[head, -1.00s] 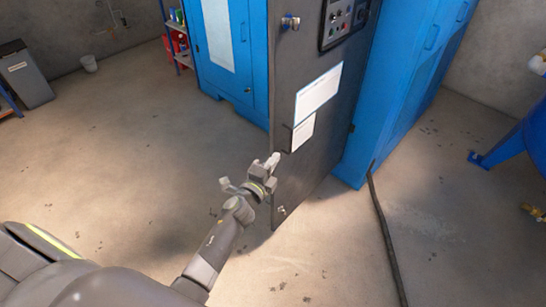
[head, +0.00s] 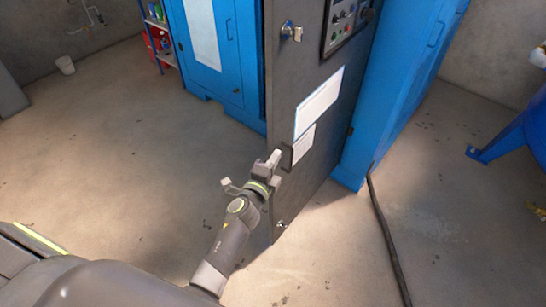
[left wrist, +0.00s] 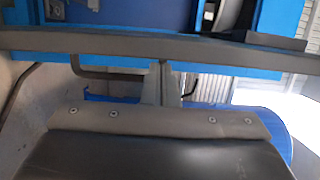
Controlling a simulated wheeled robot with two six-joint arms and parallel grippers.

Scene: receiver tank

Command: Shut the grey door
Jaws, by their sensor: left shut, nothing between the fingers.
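The grey door (head: 318,150) stands open in the head view, hinged on its right side at the blue cabinet (head: 390,90). It carries white labels, a control panel, a latch near the top left and a dark handle (head: 286,159) at its left edge. My left gripper (head: 274,158) is shut and empty at the door's left edge, close to the handle. In the left wrist view the shut fingers (left wrist: 163,84) reach up to the grey door's edge (left wrist: 120,43), beside a dark bent handle (left wrist: 88,71). I cannot tell whether they touch. My right gripper is not in view.
Another blue cabinet (head: 212,50) and a shelf with red items (head: 157,30) stand behind. A dark cable (head: 385,230) runs along the floor at the right. A blue tank (head: 530,130) is at the far right. The floor left of the door is clear.

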